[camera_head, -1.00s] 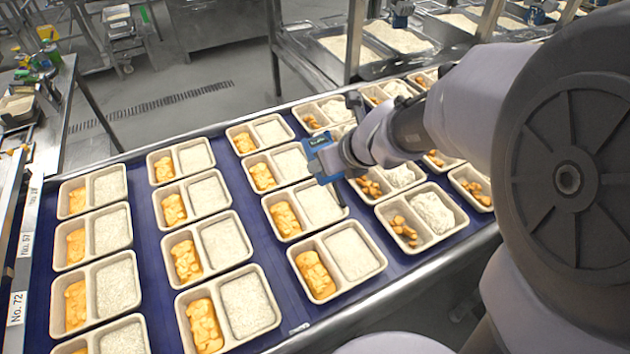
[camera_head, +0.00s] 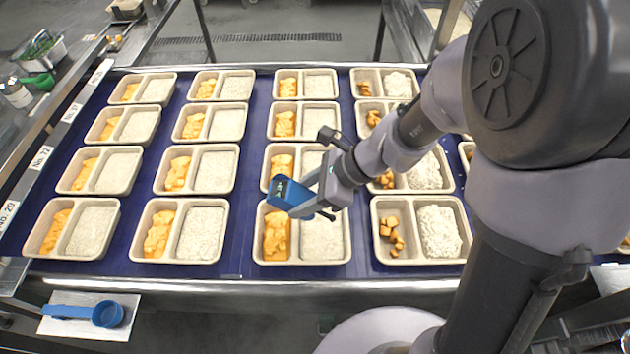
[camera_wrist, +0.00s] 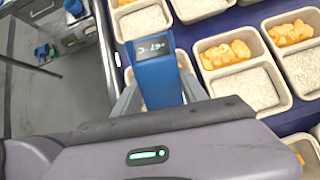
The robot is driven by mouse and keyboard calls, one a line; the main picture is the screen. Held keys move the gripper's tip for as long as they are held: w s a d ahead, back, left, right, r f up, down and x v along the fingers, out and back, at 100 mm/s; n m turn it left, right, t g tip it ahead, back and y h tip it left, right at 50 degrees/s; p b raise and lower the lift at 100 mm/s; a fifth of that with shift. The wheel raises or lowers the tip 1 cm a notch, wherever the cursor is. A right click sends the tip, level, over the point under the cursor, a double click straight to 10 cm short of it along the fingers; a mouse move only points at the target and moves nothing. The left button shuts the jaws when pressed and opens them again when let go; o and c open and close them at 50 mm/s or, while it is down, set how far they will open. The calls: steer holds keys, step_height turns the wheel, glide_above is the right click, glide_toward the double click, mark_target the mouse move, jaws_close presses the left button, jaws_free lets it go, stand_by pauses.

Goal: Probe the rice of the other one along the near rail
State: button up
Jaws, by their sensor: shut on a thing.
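My gripper (camera_head: 308,192) is shut on a blue probe thermometer (camera_head: 285,191) with a small dark display. In the wrist view the blue probe (camera_wrist: 157,80) sits between the fingers; its needle cannot be made out clearly. In the head view they hang over the third near-rail tray (camera_head: 258,262), whose right compartment holds flat white rice (camera_head: 320,240). Whether the probe touches the rice cannot be told. Other near-rail trays hold rice too: the first (camera_head: 90,232), the second (camera_head: 203,233), and the fourth, with mounded rice (camera_head: 438,232) and brown chunks.
More two-compartment trays stand in rows behind on the blue belt (camera_head: 240,215). The metal near rail (camera_head: 200,290) runs along the front. A blue scoop (camera_head: 105,314) lies on a white board at the lower left. Numbered labels line the left rail.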

steer(key=shift+a+f, duration=0.15)
steer(key=shift+f, duration=0.3)
step_height(320, 180, down, 8)
steer(key=b, duration=0.7)
steer(key=shift+b, duration=0.3)
steer(key=shift+r, duration=0.1)
stand_by(3.7)
step_height(320, 180, up, 9)
steer(key=p, duration=0.8)
steer(key=shift+r, duration=0.15)
